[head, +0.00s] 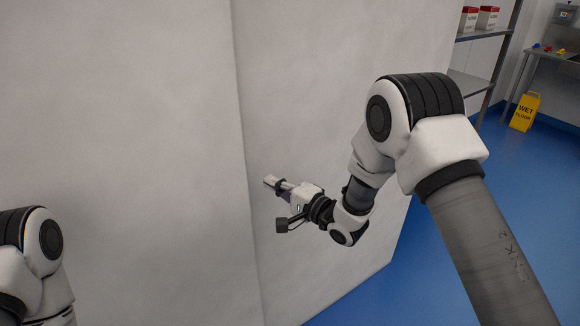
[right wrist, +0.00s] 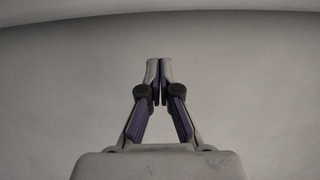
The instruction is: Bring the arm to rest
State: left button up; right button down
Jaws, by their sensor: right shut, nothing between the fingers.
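My right arm reaches in from the right in the head view, bent at the elbow. Its gripper (head: 272,183) points left, in front of a large pale wall-like surface. In the right wrist view the right gripper (right wrist: 160,68) has its two fingertips together with nothing between them. Only plain grey-white surface lies beyond the fingertips there. I cannot tell how far the fingertips are from it. Part of my left arm shows at the lower left of the head view; its gripper is out of the picture.
The tall pale surface (head: 130,120) fills the left and middle of the head view. Blue floor (head: 520,190) lies open at the right. A yellow wet-floor sign (head: 525,111), a metal shelf (head: 478,88) with white-and-red boxes (head: 487,18) and a table stand farther back.

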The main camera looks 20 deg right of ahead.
jog(key=a+b+v, duration=0.1)
jog(key=v, duration=0.7)
jog(key=s+f+g+h, duration=0.2)
jog(key=s+f, duration=0.3)
jog(key=f, duration=0.3)
jog(key=s+d+f+g+h, duration=0.15)
jog(key=s+f, duration=0.25)
jog(key=f, duration=0.4)
jog(key=s+f+g+h, duration=0.25)
jog(key=s+f, duration=0.25)
jog(key=f, duration=0.4)
jog(key=s+d+f+n+g+h, duration=0.1)
jog(key=s+d+f+n+g, duration=0.1)
jog(key=s, duration=0.5)
jog(key=s+d+f+n+g+h, duration=0.1)
jog(key=s+d+f+n+g, duration=0.1)
jog(key=s, duration=0.5)
jog(key=s+d+f+n+g+h, duration=0.2)
jog(key=s+f+n+g, duration=0.1)
jog(key=s+n+g, duration=0.2)
jog(key=s+n, duration=0.1)
jog(key=s, duration=0.1)
jog(key=shift+s+d+f+n, duration=0.25)
jog(key=shift+d+f+n, duration=0.1)
jog(key=shift+n, duration=0.05)
jog(key=shift+a, duration=0.1)
